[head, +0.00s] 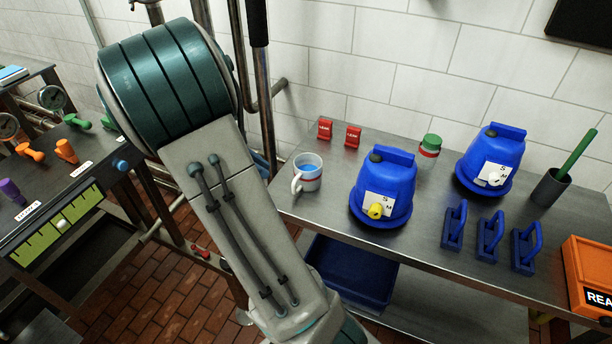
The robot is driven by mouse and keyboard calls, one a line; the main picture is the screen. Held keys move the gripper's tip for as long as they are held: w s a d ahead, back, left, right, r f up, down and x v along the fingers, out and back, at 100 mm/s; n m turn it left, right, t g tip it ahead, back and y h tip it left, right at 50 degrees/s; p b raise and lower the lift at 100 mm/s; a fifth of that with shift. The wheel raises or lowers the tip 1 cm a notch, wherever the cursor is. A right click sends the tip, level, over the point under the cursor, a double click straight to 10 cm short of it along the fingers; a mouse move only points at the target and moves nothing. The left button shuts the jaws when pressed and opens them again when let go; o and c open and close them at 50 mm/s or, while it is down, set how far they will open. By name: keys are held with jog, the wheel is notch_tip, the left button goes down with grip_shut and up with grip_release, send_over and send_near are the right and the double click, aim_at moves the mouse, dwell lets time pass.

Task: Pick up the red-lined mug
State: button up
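A mug (308,174) stands upright near the left end of the steel table (410,234). It is pale blue and white, with a white handle on its left side. A small reddish mark seems to show on its body, but it is too small to be sure. My arm passes just left of the mug and runs down to the bottom edge of the view. My gripper is not in view, so its state is hidden.
A blue lidded container with a yellow spout (384,190) stands close right of the mug. Two red blocks (338,132) lie behind it. A green-lidded jar (430,150), another blue container (490,160) and blue handled blocks (489,238) stand further right. A blue bin (352,272) sits below.

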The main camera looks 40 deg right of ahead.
aim_at(299, 199)
jog(key=x, duration=1.2)
jog(key=shift+s+d+f, duration=0.1)
jog(key=shift+s+f, duration=0.1)
jog(key=shift+s, duration=0.1)
jog(key=shift+c, duration=0.3)
grip_shut()
